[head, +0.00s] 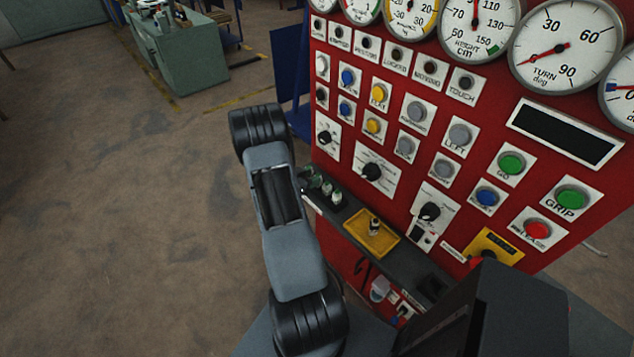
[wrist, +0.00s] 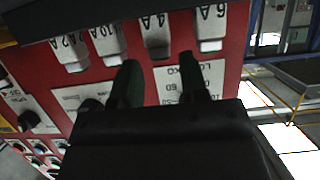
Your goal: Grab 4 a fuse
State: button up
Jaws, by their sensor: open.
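In the wrist view, which is upside down, several white labelled fuses stand in a row along a dark ledge (wrist: 120,14). The 4A fuse (wrist: 155,35) sits between the 10A fuse (wrist: 106,42) and the 6A fuse (wrist: 208,28). My gripper (wrist: 162,80) is open and empty, its two dark fingers pointing at the row. In the picture the fingertips lie just below the 4A fuse, one to each side, without visible contact.
A red panel (head: 330,100) with dials, knobs and buttons rises behind the ledge. A yellow tray (head: 385,246) on the ledge holds a small dark and white item (head: 374,227). A green cabinet (head: 180,55) stands far off at the left. Open floor lies to the left.

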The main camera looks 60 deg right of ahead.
jog(key=shift+p+x, duration=0.35)
jog(key=shift+x, duration=1.55)
jog(key=c, duration=0.7)
jog(key=shift+r, duration=0.1)
